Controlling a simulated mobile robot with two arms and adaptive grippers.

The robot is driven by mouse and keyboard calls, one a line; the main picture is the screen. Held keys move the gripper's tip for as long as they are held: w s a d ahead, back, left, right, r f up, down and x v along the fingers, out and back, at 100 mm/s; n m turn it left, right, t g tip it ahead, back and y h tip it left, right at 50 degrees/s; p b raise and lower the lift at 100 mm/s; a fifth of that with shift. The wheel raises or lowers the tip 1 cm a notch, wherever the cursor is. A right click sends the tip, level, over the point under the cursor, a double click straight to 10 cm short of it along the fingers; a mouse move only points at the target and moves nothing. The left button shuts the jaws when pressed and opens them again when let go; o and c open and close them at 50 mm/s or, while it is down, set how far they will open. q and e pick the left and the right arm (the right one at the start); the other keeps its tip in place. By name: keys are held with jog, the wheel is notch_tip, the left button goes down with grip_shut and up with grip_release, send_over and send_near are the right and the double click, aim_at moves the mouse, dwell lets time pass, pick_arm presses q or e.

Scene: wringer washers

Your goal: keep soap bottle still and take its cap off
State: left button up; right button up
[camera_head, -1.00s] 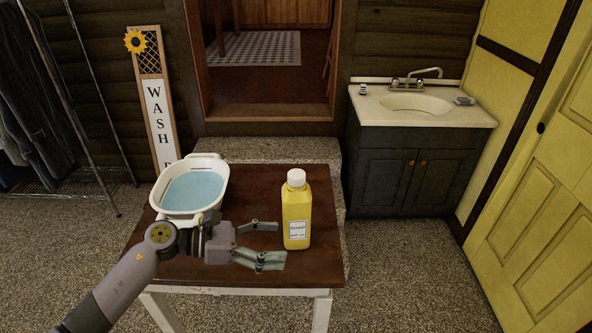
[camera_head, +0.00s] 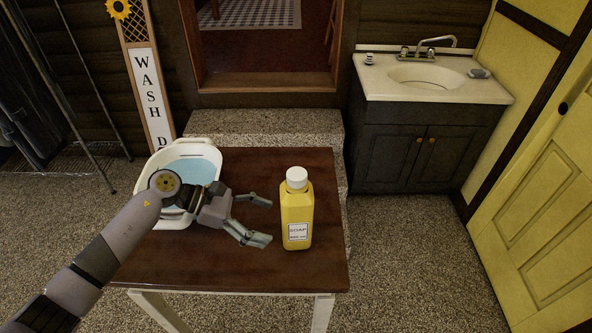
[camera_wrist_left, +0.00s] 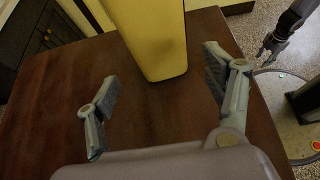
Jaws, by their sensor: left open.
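The yellow soap bottle (camera_head: 297,215) stands upright on the brown table (camera_head: 255,270), with its white cap (camera_head: 296,177) on top. My left gripper (camera_head: 262,221) is open and empty, to the left of the bottle with its fingers pointing toward it. In the left wrist view the lower part of the bottle (camera_wrist_left: 155,40) stands beyond and between the open fingers (camera_wrist_left: 160,95), apart from them. The cap is out of that view.
A white tub (camera_head: 207,152) of bluish water stands at the table's back left, partly behind my left arm. A sink cabinet (camera_head: 425,150) stands at the back right, beyond the table. The tabletop around the bottle is clear.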

aim_at(292, 230)
pick_arm(q)
jog(key=x, duration=0.4)
jog(key=shift+d+r+p, duration=0.1)
jog(key=shift+p, duration=0.25)
jog(key=shift+b+x, duration=1.55)
jog(key=shift+x, duration=0.35)
pick_arm(e)
jog(key=shift+w+f, duration=0.8)
jog(key=shift+f, duration=0.2)
jog(key=shift+s, duration=0.1)
pick_arm(q)
jog(key=c, duration=1.6)
pick_arm(e)
jog(key=shift+s, duration=0.1)
pick_arm(q)
jog(key=shift+c, duration=0.2)
